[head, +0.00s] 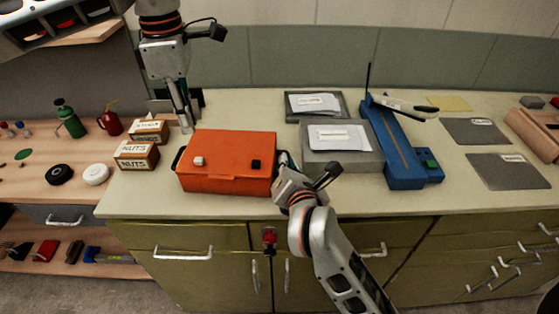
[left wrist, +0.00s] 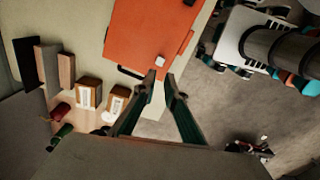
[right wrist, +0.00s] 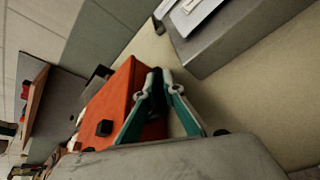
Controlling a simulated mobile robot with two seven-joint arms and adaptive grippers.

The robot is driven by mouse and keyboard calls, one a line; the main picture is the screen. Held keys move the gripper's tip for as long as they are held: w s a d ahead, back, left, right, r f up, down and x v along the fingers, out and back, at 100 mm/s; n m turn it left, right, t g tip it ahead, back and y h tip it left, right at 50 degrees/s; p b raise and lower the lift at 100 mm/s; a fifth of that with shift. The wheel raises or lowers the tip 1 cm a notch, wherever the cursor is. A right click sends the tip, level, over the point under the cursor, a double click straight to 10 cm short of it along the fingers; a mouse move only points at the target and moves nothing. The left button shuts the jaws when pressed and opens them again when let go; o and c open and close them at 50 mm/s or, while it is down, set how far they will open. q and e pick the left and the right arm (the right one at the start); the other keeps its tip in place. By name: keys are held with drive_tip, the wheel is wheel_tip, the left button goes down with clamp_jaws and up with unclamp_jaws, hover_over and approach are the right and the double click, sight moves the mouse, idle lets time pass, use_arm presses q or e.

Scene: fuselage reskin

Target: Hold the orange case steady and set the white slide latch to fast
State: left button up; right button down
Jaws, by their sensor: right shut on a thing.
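The orange case (head: 228,155) lies flat on the counter, with a dark handle at each end. The small white slide latch (head: 198,161) is on the left part of its top; it also shows in the left wrist view (left wrist: 160,61). A black block (head: 256,164) sits on the right part. My right gripper (head: 281,170) is shut on the case at its right end; its fingertips (right wrist: 156,80) partly hide the handle there. My left gripper (head: 187,130) is empty, fingers apart, pointing down near the case's back left corner. No latch markings are readable.
Two nuts boxes (head: 136,155) stand just left of the case. Grey trays (head: 345,160) with white packets and a blue lever tool (head: 395,145) are to the right. The counter's front edge (head: 150,212) runs close before the case. Grey mats (head: 508,171) lie far right.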

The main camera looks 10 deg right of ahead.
use_arm(q)
drive_tip(key=n, duration=0.4)
drive_tip(key=shift+s+d+f+n+h, duration=0.1)
drive_tip(key=shift+d+n+h, duration=0.2)
drive_tip(key=shift+n, duration=0.1)
clamp_jaws()
drive_tip(key=n+h, duration=0.1)
drive_tip(key=n, duration=0.8)
drive_tip(key=d+n+h, duration=0.1)
drive_tip(key=n, duration=0.9)
drive_tip(key=n+h, duration=0.1)
drive_tip(key=n, duration=0.8)
drive_tip(key=shift+s+d+n+g, duration=0.15)
drive_tip(key=shift+d+n+g, duration=0.15)
drive_tip(key=shift+d+g, duration=0.1)
